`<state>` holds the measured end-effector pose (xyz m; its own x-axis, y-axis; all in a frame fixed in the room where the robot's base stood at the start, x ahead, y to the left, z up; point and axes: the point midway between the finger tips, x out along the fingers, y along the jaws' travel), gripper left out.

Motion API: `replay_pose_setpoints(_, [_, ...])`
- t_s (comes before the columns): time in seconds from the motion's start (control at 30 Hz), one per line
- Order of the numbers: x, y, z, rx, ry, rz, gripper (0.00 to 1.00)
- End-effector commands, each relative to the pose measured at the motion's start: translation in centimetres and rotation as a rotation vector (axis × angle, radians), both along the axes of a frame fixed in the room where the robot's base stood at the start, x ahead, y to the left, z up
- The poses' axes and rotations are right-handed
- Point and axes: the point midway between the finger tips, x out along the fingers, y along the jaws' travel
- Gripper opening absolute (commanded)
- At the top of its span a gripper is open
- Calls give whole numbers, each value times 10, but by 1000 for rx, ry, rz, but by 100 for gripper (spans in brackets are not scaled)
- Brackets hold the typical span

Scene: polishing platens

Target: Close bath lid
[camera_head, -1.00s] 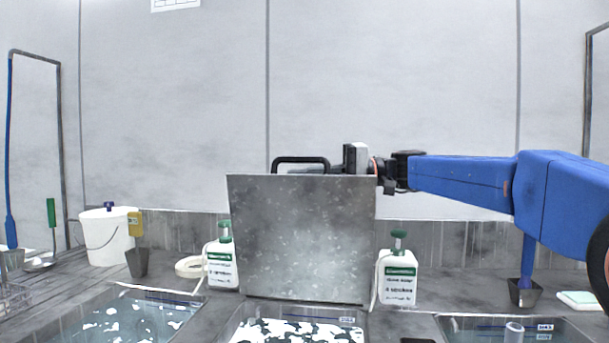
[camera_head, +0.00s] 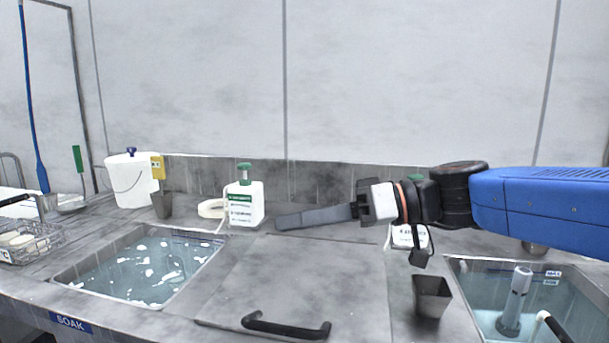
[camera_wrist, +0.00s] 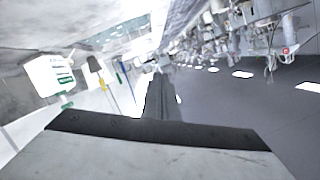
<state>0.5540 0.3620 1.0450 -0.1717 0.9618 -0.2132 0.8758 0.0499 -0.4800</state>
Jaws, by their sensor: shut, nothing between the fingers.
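The bath lid (camera_head: 300,285) lies flat over the middle bath in the head view, level with the counter, and hides the bath. Its black handle (camera_head: 286,327) is at the front edge. My gripper (camera_head: 280,221) is shut and empty. It reaches left over the rear part of the lid, its fingers pointing left; whether it touches the lid cannot be told. In the wrist view a grey surface with a dark edge (camera_wrist: 160,132) fills the lower part.
A soak bath (camera_head: 135,270) with foamy water is on the left, and another bath (camera_head: 540,300) on the right. A white bottle with a green cap (camera_head: 244,203) stands behind the lid. A second bottle (camera_head: 410,237) is partly hidden by my arm. A grey cup (camera_head: 431,296) stands right of the lid.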

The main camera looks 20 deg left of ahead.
Motion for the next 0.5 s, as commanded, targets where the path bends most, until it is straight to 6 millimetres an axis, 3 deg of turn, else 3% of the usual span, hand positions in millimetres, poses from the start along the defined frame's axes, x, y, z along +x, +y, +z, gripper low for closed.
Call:
replay_pose_setpoints(0.2, [-27,-2,-49,8,-162,1,0])
replay_pose_setpoints(0.5, [-43,-2,-97,14,-269,0,0])
